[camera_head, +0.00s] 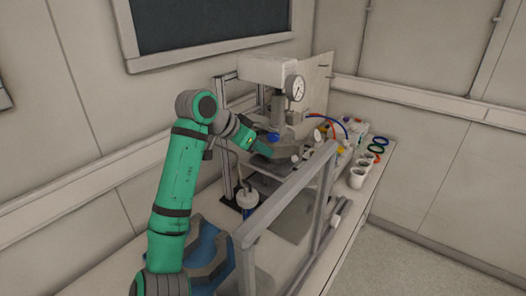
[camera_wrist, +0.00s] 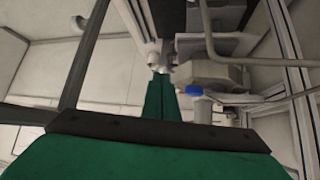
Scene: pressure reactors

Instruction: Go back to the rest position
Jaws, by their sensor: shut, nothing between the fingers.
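My gripper (camera_head: 262,148) is at the end of my green arm, reaching in over the bench to the pressure reactor (camera_head: 285,140). In the wrist view its green fingers (camera_wrist: 162,84) are together and empty. Their tips are close to metal reactor parts; I cannot tell whether they touch. A blue-capped white piece (camera_wrist: 199,104) is just right of the fingers. The reactor has a round pressure gauge (camera_head: 295,87) at its top. Part of the reactor is hidden behind my wrist.
A grey metal frame (camera_head: 290,190) stands along the front of the bench. White cups (camera_head: 357,177) and coloured rings (camera_head: 378,146) are on the right part of the bench (camera_head: 345,242). The wall with a dark window (camera_head: 205,22) is behind. Open floor (camera_head: 420,262) is at right.

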